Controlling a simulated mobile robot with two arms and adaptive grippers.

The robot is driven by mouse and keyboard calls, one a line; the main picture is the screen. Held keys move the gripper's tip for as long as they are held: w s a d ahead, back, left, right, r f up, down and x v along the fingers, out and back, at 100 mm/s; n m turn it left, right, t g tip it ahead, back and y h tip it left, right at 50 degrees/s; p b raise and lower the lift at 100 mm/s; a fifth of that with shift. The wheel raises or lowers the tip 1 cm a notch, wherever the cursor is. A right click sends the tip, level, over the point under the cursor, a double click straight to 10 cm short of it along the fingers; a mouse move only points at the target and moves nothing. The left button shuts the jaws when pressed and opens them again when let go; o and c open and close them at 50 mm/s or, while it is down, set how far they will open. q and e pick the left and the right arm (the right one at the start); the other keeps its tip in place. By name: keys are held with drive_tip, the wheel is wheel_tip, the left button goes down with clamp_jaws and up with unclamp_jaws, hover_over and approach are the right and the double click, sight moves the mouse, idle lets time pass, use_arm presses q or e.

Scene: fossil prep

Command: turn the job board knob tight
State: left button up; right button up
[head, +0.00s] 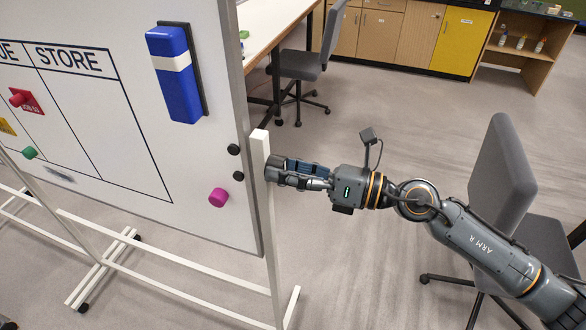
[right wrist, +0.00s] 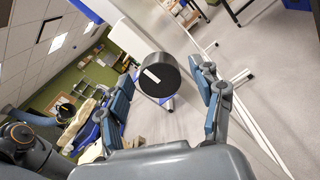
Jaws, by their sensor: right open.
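The job board (head: 120,120) is a white board on a white frame at the left of the head view. In the right wrist view, its black round knob (right wrist: 158,76) with a white mark on its face sits between the fingers. In the head view my right gripper (head: 274,172) reaches in from the right to the board's right upright post (head: 262,150), and its fingers largely hide the knob. My right gripper (right wrist: 166,82) is open, with one finger on each side of the knob. My left gripper is not in view.
A blue eraser (head: 176,75), black magnets (head: 234,149) and a magenta magnet (head: 218,197) are on the board. A grey chair (head: 503,175) stands behind my right arm. Another chair (head: 300,67) is by the table (head: 268,22). Open floor lies between.

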drive_tip(key=v, duration=1.2)
